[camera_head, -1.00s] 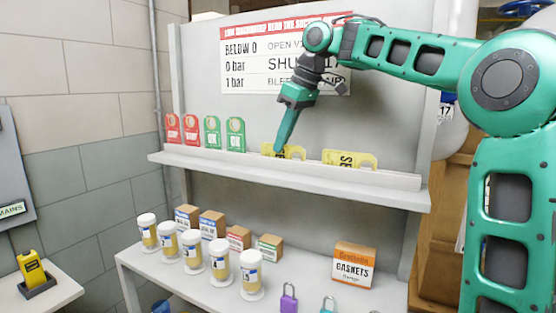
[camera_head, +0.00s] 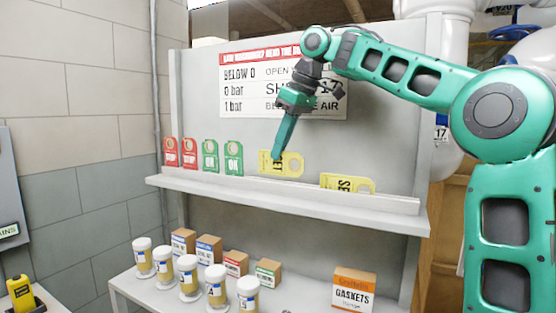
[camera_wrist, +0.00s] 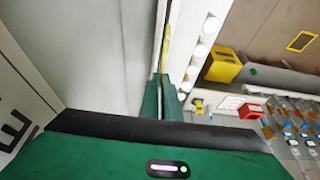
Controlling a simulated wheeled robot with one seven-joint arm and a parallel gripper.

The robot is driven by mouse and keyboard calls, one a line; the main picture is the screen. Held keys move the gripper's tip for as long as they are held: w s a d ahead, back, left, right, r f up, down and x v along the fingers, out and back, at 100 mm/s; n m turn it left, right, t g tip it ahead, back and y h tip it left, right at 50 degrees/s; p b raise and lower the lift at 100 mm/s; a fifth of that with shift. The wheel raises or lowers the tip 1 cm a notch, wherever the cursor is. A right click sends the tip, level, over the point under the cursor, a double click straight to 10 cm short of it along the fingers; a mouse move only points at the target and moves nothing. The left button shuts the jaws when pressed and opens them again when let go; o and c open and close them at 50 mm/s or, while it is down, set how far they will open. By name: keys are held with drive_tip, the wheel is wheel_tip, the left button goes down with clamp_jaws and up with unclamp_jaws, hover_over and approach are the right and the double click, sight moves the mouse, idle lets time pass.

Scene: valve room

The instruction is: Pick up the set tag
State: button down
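Two yellow set tags are in the head view. The left one (camera_head: 293,164) is at my gripper (camera_head: 278,155), with its face toward the camera and its lettering sideways, partly covered by the fingers. It appears raised a little off the shelf ledge. The right yellow tag (camera_head: 347,184) lies low on the ledge, its lettering also sideways. In the wrist view my gripper's two green fingers (camera_wrist: 162,85) are close together, with a thin yellow edge of the tag (camera_wrist: 167,40) beyond them. The fingers appear shut on the left tag.
Red tags (camera_head: 180,153) and green OK tags (camera_head: 222,157) stand left on the shelf (camera_head: 290,195). A sign board (camera_head: 270,85) is behind my wrist. Below, a bench holds several white-lidded jars (camera_head: 188,276), small boxes (camera_head: 208,248) and a gaskets box (camera_head: 353,290).

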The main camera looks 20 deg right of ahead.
drive_tip(key=s+a+r, duration=0.5)
drive_tip(key=s+r, duration=0.1)
drive_tip(key=s, duration=0.4)
drive_tip(key=shift+r, duration=0.4)
idle(0.7)
